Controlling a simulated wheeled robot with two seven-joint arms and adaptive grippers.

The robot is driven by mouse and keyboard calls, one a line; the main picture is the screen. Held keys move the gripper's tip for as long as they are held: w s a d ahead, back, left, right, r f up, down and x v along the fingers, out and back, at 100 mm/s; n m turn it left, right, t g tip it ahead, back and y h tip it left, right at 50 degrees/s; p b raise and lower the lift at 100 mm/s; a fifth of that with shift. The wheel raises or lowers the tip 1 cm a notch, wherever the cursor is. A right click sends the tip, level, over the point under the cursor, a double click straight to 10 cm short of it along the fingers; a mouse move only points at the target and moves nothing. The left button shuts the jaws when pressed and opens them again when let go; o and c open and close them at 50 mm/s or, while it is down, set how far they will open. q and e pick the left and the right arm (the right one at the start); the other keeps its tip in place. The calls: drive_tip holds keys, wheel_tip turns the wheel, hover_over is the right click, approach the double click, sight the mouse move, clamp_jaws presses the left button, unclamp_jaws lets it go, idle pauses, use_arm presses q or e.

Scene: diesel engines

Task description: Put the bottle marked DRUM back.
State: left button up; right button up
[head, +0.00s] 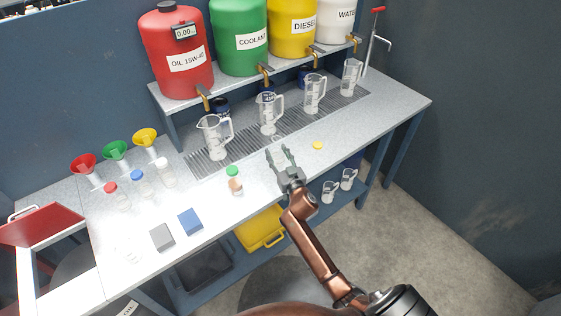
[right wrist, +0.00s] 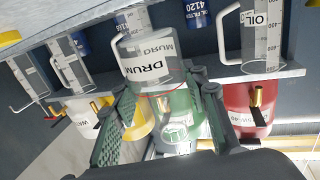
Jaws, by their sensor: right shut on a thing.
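The clear bottle marked DRUM (right wrist: 150,65) is between the fingers of my right gripper (right wrist: 150,105) in the right wrist view, its white label facing the camera. In the head view my right gripper (head: 280,157) is shut on it above the front part of the bench, right of the green-capped bottle (head: 234,181). The bottle is faint there and partly hidden by the fingers. I cannot tell whether its base touches the bench. A small yellow cap (head: 318,145) lies on the bench to the right. My left gripper is not in view.
Clear jugs (head: 215,137) stand on the drain grate (head: 240,137) under the red (head: 178,55), green, yellow and white drums. Red-, blue- and white-capped bottles (head: 141,184) and funnels (head: 116,152) stand at left. Grey and blue blocks (head: 190,221) lie near the front edge.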

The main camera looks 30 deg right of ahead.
sight(281, 160)
drive_tip(key=shift+w+d+f+b, duration=0.15)
drive_tip(key=shift+w+d+f, duration=0.05)
drive_tip(key=shift+d+f, duration=0.4)
drive_tip(key=shift+w+d+f+b, duration=0.2)
drive_tip(key=shift+d+f, duration=0.15)
drive_tip(key=shift+f, duration=0.3)
drive_tip(key=shift+w+d+f+b, duration=0.1)
drive_tip(key=shift+f+b, duration=0.45)
drive_tip(key=shift+f, duration=1.1)
drive_tip(key=shift+f, duration=0.1)
drive_tip(key=o, duration=1.3)
drive_tip(key=shift+c, duration=0.2)
drive_tip(key=s+a+p, duration=0.1)
drive_tip(key=s+a, duration=0.1)
drive_tip(key=s, duration=1)
